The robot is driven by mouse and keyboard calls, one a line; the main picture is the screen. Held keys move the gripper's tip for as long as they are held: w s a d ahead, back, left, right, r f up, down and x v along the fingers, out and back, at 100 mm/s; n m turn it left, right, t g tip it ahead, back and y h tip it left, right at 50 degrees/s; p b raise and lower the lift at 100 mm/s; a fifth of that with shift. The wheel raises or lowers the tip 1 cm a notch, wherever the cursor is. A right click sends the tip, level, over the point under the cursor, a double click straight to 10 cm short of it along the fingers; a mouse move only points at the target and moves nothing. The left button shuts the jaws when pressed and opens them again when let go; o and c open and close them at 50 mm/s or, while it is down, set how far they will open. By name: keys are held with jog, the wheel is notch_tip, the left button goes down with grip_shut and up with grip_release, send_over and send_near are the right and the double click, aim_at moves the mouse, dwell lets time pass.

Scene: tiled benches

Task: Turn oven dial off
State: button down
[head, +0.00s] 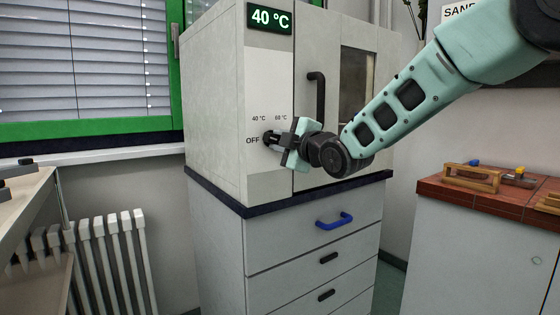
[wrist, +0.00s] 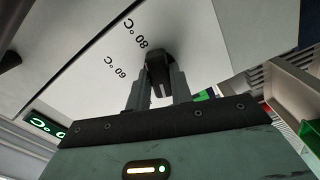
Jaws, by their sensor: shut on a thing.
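The oven (head: 215,95) is a pale grey cabinet with a display (head: 269,18) reading 40 °C. Its black dial (head: 267,138) sits low on the front panel, just right of the word OFF, with small temperature marks above it. My gripper (head: 279,140) reaches in from the right and is shut on the dial. In the wrist view the dial (wrist: 158,66) stands between my two fingers (wrist: 156,90), with temperature marks printed beside it. My gripper partly covers the dial in the head view. I cannot tell which mark the dial points to.
The oven's black door handle (head: 317,97) is just above my gripper. Below is a drawer unit with a blue handle (head: 334,220). A tiled bench (head: 485,200) with wooden items stands at the right, and a radiator (head: 112,262) and another bench at the left.

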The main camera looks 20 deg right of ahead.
jog(key=shift+f+n+b, duration=0.15)
jog(key=shift+n+b, duration=1.75)
jog(key=shift+b, duration=0.55)
jog(key=c, duration=1.2)
grip_release()
jog(key=shift+c, duration=0.2)
jog(key=v, duration=1.7)
jog(key=shift+s+p, duration=0.2)
jog(key=shift+p, duration=0.2)
